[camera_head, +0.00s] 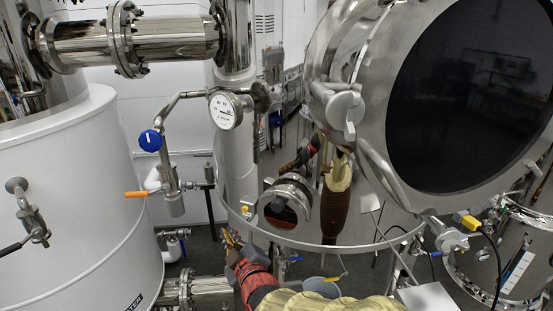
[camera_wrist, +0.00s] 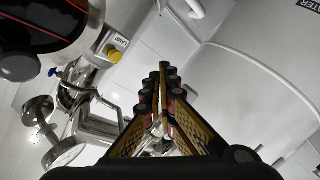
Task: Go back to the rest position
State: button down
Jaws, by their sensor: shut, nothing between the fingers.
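My gripper (camera_head: 232,240) is low in the middle of the head view, at the end of my red, black and gold-covered arm. Its fingers point up and to the left, toward the pipework beside the white tank. In the wrist view the two gripper fingers (camera_wrist: 163,72) meet at the tips, shut with nothing between them. The gripper appears apart from the valves and pipes around it.
A white tank (camera_head: 60,190) stands left. A gauge (camera_head: 225,111), blue-knobbed valve (camera_head: 150,140) and orange-handled valve (camera_head: 137,194) stand above my gripper. A round sight glass (camera_head: 284,207) and a large dark-windowed vessel (camera_head: 345,108) are to its right.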

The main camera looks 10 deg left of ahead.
jog(key=s+d+f+m+g+h+b, duration=0.3)
jog(key=s+d+f+g, duration=0.35)
jog(key=s+f, duration=0.5)
jog(key=s+d+f+m+h+b, duration=0.1)
jog(key=s+d+b, duration=0.4)
jog(key=d, duration=0.5)
jog(key=s+d+f+m+g+h+b, duration=0.1)
jog(key=s+d+m+b, duration=0.4)
jog(key=d, duration=0.5)
jog(key=s+d+f+m+h+b, duration=0.3)
jog(key=s+d+f+m+b, duration=0.1)
jog(key=d, duration=0.6)
jog(key=shift+s+d+f+m+b, duration=0.15)
jog(key=shift+s+d+m+b, duration=0.2)
jog(key=shift+s+m+b, duration=0.3)
jog(key=shift+s+g, duration=0.1)
jog(key=shift+g, duration=0.15)
